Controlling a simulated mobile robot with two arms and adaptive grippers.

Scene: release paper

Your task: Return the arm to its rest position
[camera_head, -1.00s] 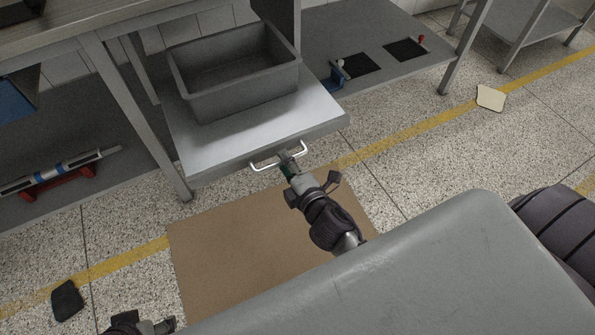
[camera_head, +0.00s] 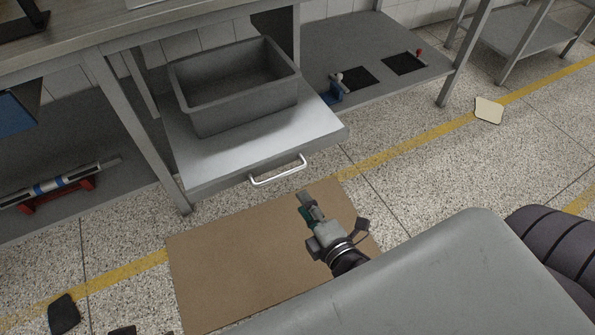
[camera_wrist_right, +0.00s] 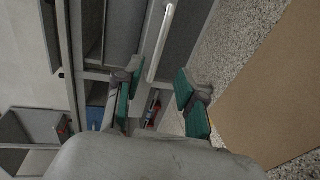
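My right gripper (camera_head: 305,203) is above the brown floor mat, apart from the drawer handle (camera_head: 278,171) and below it in the head view. In the right wrist view its two green-padded fingers (camera_wrist_right: 157,80) stand apart with nothing between them, so it is open and empty. The white handle (camera_wrist_right: 161,42) shows beyond the fingers. The drawer (camera_head: 255,152) is pulled out and bears a grey bin (camera_head: 240,115). Only a dark sliver of my left gripper (camera_head: 122,330) shows at the bottom edge; its fingers are hidden.
A brown mat (camera_head: 235,260) lies on the speckled floor. A workbench (camera_head: 130,48) with a lower shelf stands behind, its leg (camera_head: 150,145) left of the drawer. A cream piece (camera_head: 488,110) and a dark piece (camera_head: 64,314) lie on the floor.

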